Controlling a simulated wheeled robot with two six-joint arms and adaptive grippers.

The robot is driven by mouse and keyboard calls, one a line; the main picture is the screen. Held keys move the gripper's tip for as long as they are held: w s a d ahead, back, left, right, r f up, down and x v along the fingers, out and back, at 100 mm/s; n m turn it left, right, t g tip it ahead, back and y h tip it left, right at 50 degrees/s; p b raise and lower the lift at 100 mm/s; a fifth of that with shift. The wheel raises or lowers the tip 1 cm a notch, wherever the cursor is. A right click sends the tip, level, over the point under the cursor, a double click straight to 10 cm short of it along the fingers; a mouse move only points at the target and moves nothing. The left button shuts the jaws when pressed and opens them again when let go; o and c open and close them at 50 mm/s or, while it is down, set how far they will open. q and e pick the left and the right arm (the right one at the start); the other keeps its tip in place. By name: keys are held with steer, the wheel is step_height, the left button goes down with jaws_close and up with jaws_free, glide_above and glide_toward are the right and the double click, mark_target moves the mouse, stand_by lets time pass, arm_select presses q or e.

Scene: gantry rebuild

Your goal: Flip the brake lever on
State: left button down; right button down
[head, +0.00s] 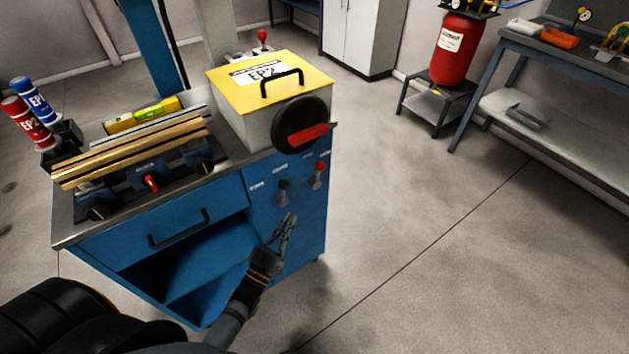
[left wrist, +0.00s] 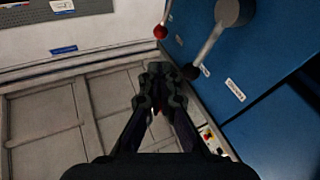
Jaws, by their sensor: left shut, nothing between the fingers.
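Two levers sit on the front of the blue cabinet (head: 263,215). One is a grey lever with a black knob (head: 283,190); the other has a red knob (head: 319,168). I cannot read their labels, so I cannot tell which is the brake lever. In the left wrist view the grey lever (left wrist: 211,45) slants down to its black knob, and the red knob (left wrist: 160,31) is further up and left. My left gripper (head: 290,219) is shut and empty in front of the cabinet, just below the black-knobbed lever and apart from it. My right gripper is not in view.
On the cabinet top stand a yellow-lidded box (head: 305,72) with a red-handled black wheel (head: 300,124), wooden strips (head: 130,150) and red and blue cylinders (head: 25,112). A red tank (head: 458,50) stands behind. The floor right of the cabinet is clear.

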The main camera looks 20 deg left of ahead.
mark_target(318, 170)
arm_select(q)
steer(key=p+x, duration=0.1)
steer(key=x, duration=1.3)
steer(key=shift+f, duration=0.1)
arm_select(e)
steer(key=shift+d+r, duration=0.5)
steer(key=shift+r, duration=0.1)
